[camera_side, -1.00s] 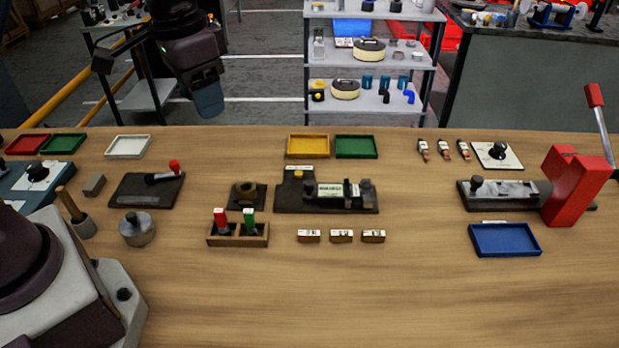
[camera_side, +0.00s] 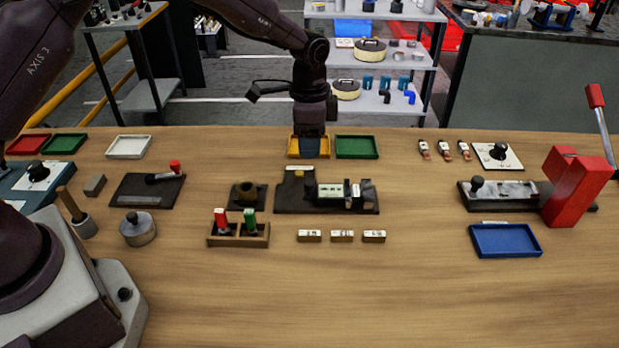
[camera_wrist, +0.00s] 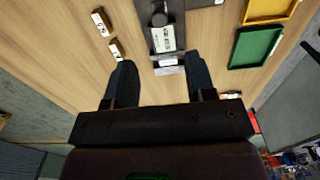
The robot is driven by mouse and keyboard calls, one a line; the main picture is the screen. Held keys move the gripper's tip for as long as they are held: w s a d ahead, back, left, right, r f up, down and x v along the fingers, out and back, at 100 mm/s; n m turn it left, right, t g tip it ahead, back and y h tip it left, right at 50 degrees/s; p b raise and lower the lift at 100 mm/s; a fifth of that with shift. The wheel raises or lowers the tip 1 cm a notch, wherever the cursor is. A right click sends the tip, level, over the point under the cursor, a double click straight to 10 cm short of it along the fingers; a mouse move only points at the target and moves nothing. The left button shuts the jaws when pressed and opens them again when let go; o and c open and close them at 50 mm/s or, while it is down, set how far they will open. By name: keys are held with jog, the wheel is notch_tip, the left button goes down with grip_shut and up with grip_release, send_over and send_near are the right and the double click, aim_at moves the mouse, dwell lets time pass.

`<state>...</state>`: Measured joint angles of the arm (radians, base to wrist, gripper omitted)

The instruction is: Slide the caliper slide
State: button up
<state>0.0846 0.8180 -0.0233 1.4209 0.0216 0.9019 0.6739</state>
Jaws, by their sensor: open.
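A dark base (camera_side: 290,205) at the middle of the bench carries a rail with a pale labelled block (camera_side: 330,191) and dark and pale end pieces at its right; this looks like the caliper with its slide. The labelled block also shows in the wrist view (camera_wrist: 163,38), with a pale end piece (camera_wrist: 168,69) between my fingers in the picture. My gripper (camera_side: 311,155) points down, open and empty, above the bench near the caliper. It covers part of the yellow tray behind. Whether the fingers are level with the slide cannot be told.
Yellow (camera_side: 294,148) and green (camera_side: 357,147) trays lie behind the caliper. Several small labelled blocks (camera_side: 342,236) lie in front of it. A holder with red and green pieces (camera_side: 238,237) stands front left. A red lever press (camera_side: 577,185) and blue tray (camera_side: 505,240) are right.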

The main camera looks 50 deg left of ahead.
aim_at(310, 182)
notch_tip(310, 182, down, 10)
jog(key=shift+f, duration=0.1)
dwell(0.4)
